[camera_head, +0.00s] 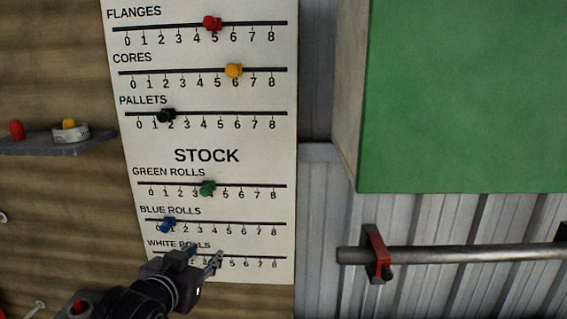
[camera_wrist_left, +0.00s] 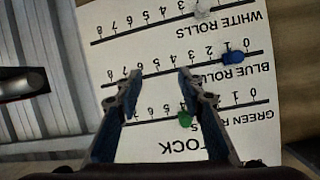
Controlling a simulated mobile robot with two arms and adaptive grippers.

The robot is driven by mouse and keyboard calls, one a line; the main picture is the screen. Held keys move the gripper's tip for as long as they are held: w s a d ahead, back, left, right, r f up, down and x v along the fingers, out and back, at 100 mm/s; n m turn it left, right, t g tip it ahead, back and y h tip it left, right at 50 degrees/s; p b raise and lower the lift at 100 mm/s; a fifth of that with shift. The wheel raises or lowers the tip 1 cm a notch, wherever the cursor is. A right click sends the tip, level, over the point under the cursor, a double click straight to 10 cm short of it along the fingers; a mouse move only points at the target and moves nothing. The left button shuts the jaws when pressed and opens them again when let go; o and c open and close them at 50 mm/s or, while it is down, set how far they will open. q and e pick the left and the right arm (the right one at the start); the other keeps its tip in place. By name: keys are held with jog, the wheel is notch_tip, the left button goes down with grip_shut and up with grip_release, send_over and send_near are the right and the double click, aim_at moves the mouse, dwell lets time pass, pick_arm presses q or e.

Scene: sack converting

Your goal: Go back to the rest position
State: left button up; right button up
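My left gripper (camera_head: 204,257) is in front of the lower part of the white stock board (camera_head: 265,155), over the WHITE ROLLS row. In the left wrist view its two fingers (camera_wrist_left: 160,75) are spread apart with nothing between them. That view shows the board upside down, with a white slider (camera_wrist_left: 203,9), a blue slider (camera_wrist_left: 232,57) and a green slider (camera_wrist_left: 185,119). In the head view the green slider (camera_head: 207,188) is near 4 and the blue slider (camera_head: 167,225) near 1. The gripper hides the white slider there. My right gripper is not in view.
Red (camera_head: 212,23), yellow (camera_head: 233,70) and black (camera_head: 166,115) sliders sit on the upper rows. A small shelf (camera_head: 60,147) is at left. At right are a green panel (camera_head: 465,95) and a metal bar (camera_head: 460,254) with a red bracket (camera_head: 376,250).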

pick_arm(q)
jog(key=s+a+f+g, duration=0.1)
jog(key=s+f+g, duration=0.2)
jog(key=s+f, duration=0.6)
jog(key=s+a+f+g, duration=0.1)
jog(key=s+f+g, duration=0.35)
jog(key=f, duration=0.75)
jog(key=s+f+g, duration=0.1)
jog(key=s+f, duration=0.2)
jog(key=s, duration=0.4)
jog(key=s+a+f+n+g+y, duration=0.1)
jog(key=s+f, duration=0.3)
jog(key=s, duration=0.2)
jog(key=s+f+g, duration=0.1)
jog(key=s+f, duration=0.2)
jog(key=s, duration=0.4)
notch_tip(320, 180, down, 32)
jog(key=s+g+b, duration=0.1)
jog(key=s+b, duration=0.1)
jog(key=b, duration=0.4)
jog(key=s+a+f+g+b, duration=0.1)
jog(key=s+a+f+b, duration=0.2)
jog(key=s+f, duration=1.4)
notch_tip(320, 180, down, 4)
jog(key=shift+s+f+b, duration=0.1)
jog(key=shift+s+b, duration=0.2)
jog(key=shift+b, duration=0.45)
jog(key=shift+a+g, duration=0.1)
jog(key=shift+g, duration=0.15)
